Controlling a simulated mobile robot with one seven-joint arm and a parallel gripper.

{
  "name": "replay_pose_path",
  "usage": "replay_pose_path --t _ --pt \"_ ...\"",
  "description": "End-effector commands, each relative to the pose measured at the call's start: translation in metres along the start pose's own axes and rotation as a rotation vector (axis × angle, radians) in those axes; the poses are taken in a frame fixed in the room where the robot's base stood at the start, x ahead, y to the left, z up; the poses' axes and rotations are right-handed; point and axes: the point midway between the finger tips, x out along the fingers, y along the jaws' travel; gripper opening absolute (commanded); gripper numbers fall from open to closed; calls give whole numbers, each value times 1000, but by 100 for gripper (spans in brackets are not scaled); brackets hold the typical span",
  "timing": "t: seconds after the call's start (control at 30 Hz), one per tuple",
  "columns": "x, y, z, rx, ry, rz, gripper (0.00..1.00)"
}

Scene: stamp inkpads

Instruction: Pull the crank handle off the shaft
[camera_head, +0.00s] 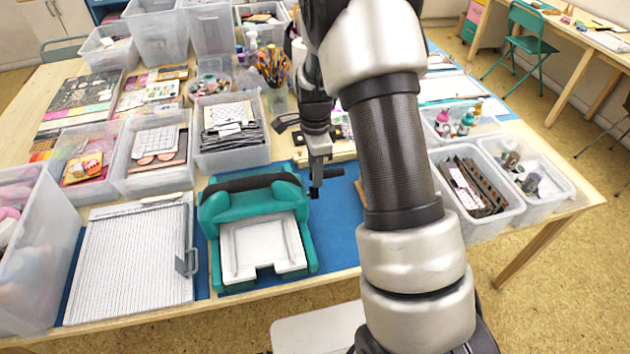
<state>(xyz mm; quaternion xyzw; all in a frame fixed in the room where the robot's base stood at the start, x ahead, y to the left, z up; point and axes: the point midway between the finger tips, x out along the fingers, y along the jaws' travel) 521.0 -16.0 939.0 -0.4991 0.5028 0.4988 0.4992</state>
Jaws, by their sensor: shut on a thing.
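The teal machine (222,211) stands on the blue mat, with a white tray (262,247) at its front. The dark crank handle (333,172) is just right of the machine's upper right side, with its grip pointing right. My gripper (317,182) reaches down from above and is shut on the crank handle. The gripper hides much of the handle. I cannot tell whether the handle is still seated on the shaft, which I cannot make out.
A ribbed white board (130,262) lies left of the machine. Clear bins of supplies (232,155) stand behind, and a bin of strips (474,190) stands right. Bare blue mat (335,220) lies between the machine and my arm.

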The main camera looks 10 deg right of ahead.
Motion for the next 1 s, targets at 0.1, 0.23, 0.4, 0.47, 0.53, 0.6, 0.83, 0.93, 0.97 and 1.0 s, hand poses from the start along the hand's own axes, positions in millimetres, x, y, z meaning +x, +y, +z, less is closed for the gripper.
replay_pose_path --t 0.1,0.23,0.4,0.47,0.53,0.6,0.83,0.93,0.97,1.0 --pt "0 0 -1 -1 -2 0 0" --pt "0 0 -4 -3 -3 -1 0" --pt "0 0 -7 -3 -4 -1 0" --pt "0 0 -9 -4 -4 -1 0" --pt "0 0 -10 -3 -4 -1 0" --pt "0 0 -10 -4 -4 -1 0" --pt "-10 0 -10 -4 -4 -1 0" --pt "-19 0 -10 -4 -4 -2 0" --pt "-21 0 -10 -4 -4 -2 0" --pt "-25 0 -10 -4 -4 -1 0"
